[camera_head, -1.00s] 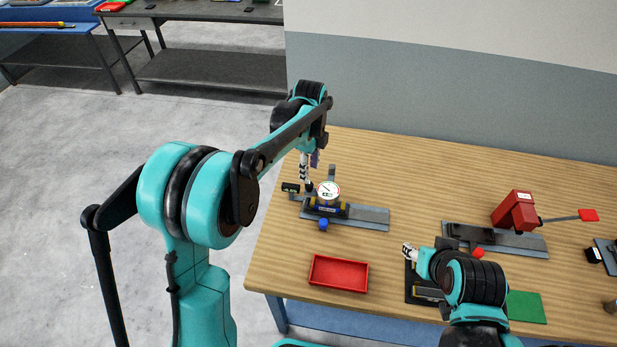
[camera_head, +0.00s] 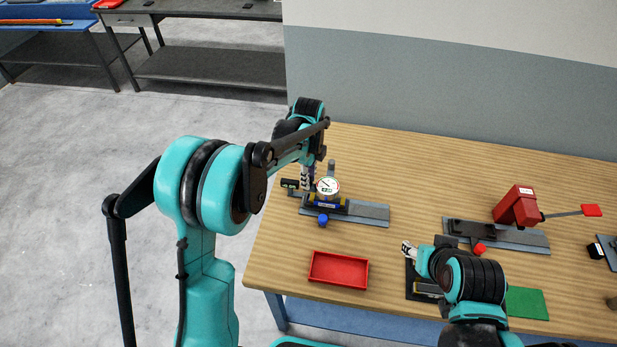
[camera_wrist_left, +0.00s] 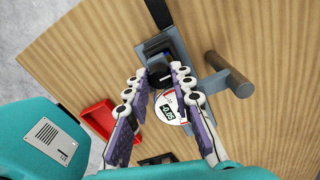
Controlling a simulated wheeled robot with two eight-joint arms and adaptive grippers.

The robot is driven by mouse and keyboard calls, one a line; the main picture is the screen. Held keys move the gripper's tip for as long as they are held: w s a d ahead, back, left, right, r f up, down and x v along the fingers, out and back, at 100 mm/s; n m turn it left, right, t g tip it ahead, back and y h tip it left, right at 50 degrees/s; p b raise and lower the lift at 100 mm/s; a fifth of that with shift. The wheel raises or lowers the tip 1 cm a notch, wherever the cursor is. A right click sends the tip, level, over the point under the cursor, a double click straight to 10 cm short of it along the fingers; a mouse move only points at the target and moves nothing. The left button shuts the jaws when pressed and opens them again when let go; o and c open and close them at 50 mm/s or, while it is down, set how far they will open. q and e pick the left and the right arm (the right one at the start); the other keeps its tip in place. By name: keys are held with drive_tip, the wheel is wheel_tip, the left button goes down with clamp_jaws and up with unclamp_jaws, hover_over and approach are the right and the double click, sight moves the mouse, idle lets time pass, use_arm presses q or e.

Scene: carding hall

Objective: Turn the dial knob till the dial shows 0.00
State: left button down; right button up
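The dial gauge (camera_head: 328,187) has a round white face with a red rim and stands on a grey metal fixture (camera_head: 368,212) at the table's left. A blue knob (camera_head: 323,220) shows at the fixture's front. My left gripper (camera_head: 307,178) is just left of the dial. In the left wrist view its fingertips (camera_wrist_left: 160,72) are apart, with a dark round part (camera_wrist_left: 160,76) between them; I cannot tell whether they touch it. My right gripper (camera_head: 408,247) is over the table's front middle.
A red tray (camera_head: 338,270) lies in front of the fixture. A small black box (camera_head: 290,184) is left of the dial. A red device with a lever (camera_head: 518,206) stands on a second plate at the right. A green mat (camera_head: 526,303) lies at the front right.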

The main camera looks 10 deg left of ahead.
use_arm(q)
drive_tip(key=shift+n, duration=0.3)
drive_tip(key=n, duration=0.5)
drive_tip(key=shift+n, duration=2.3)
drive_tip(key=c, duration=1.3)
unclamp_jaws()
